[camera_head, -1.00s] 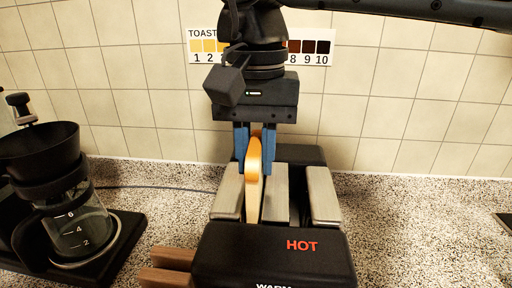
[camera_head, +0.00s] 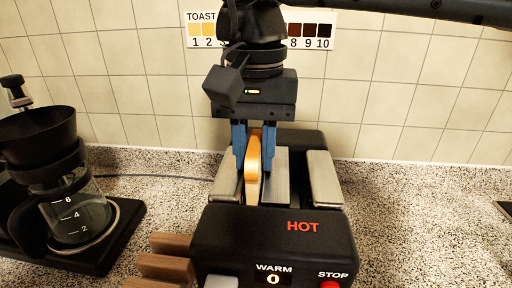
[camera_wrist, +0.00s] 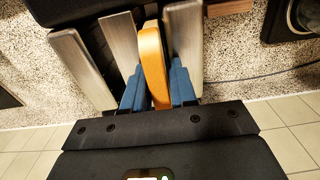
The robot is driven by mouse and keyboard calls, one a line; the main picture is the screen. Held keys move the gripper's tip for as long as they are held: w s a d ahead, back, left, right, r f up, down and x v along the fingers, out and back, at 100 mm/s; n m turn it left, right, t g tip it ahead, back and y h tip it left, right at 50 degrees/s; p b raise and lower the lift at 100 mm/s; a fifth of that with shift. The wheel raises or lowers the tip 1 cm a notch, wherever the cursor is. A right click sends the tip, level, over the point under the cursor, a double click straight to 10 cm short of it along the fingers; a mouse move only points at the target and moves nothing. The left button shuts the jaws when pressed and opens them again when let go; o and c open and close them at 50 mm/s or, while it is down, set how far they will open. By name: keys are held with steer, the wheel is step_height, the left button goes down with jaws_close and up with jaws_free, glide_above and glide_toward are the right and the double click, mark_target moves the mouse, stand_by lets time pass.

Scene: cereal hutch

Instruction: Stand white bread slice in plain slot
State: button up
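The white bread slice (camera_head: 253,158), pale with a tan-orange crust, stands upright on edge in the left slot of the black toaster (camera_head: 230,222) in the head view. Its lower part is hidden in the slot. My gripper (camera_head: 253,165) is above that slot, its blue fingers shut on the slice from both sides. The wrist view shows the slice (camera_wrist: 153,62) between the two fingers (camera_wrist: 156,88), with metal panels on either side. The right slot (camera_head: 297,185) looks empty. No label reading "plain" is visible.
Red "HOT", a "WARM 0" display and a red STOP button (camera_head: 330,284) are on the toaster's front. Brown slabs (camera_head: 165,267) lie at its left. A coffee maker (camera_head: 65,205) stands farther left.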

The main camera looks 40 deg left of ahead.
steer(key=shift+o, duration=1.4)
steer(key=shift+d+f, duration=0.15)
steer(key=shift+f, duration=0.3)
steer(key=r, duration=0.8)
steer(key=shift+a+r+b, duration=0.2)
steer(key=shift+r+b, duration=0.15)
steer(key=shift+s, duration=0.1)
